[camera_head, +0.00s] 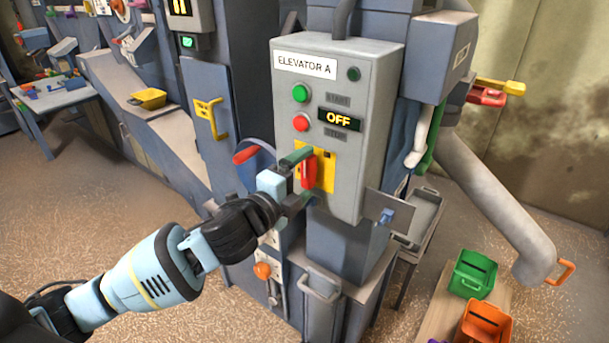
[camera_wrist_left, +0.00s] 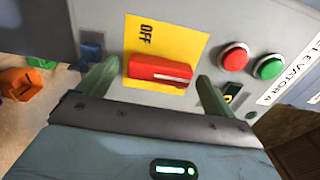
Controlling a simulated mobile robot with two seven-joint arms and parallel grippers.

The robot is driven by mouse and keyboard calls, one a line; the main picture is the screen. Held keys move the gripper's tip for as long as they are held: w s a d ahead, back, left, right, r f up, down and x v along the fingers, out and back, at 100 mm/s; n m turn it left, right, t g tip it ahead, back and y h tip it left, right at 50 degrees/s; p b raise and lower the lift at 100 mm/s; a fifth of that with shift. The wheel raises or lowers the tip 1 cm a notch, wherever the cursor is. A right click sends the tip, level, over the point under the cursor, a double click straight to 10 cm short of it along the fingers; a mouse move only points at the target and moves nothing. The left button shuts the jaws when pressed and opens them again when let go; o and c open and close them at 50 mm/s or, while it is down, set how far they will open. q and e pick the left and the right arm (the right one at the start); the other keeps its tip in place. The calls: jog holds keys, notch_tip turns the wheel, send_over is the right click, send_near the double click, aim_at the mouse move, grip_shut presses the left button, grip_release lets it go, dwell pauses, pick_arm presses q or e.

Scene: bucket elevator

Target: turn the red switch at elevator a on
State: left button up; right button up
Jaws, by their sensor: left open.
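The grey control box (camera_head: 375,130) is labelled ELEVATOR A, and its small display (camera_head: 339,119) reads OFF. The red switch (camera_head: 308,171) sits on a yellow plate (camera_head: 327,174) low on the box front and stands upright. In the left wrist view the red switch (camera_wrist_left: 160,71) lies between the two green fingertips, with the word OFF printed on the yellow plate (camera_wrist_left: 165,38) beside it. My left gripper (camera_head: 297,172) is open around the switch, one finger on each side. Whether the fingers touch it, I cannot tell. My right gripper is out of view.
A green button (camera_head: 301,93) and a red button (camera_head: 301,123) are above the switch. A grey pipe (camera_head: 490,200) slopes down at the right. Green (camera_head: 473,274) and orange (camera_head: 484,325) bins stand below it.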

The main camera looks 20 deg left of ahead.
pick_arm(q)
jog(key=v, duration=0.7)
dwell(0.4)
jog(key=s+f+n+g+y, duration=0.1)
jog(key=s+f+n+g, duration=0.3)
jog(key=f, duration=0.6)
jog(key=s+f+n+y, duration=0.1)
jog(key=s+f+n, duration=0.2)
jog(key=f+n, duration=0.55)
jog(key=s+a+f+n+g+y, duration=0.2)
jog(key=s+f+n, duration=0.5)
jog(key=s+f, duration=1.2)
jog(key=shift+s+a+f+n+g, duration=0.25)
jog(key=shift+f+n+g, duration=0.1)
jog(key=shift+f+g, duration=0.45)
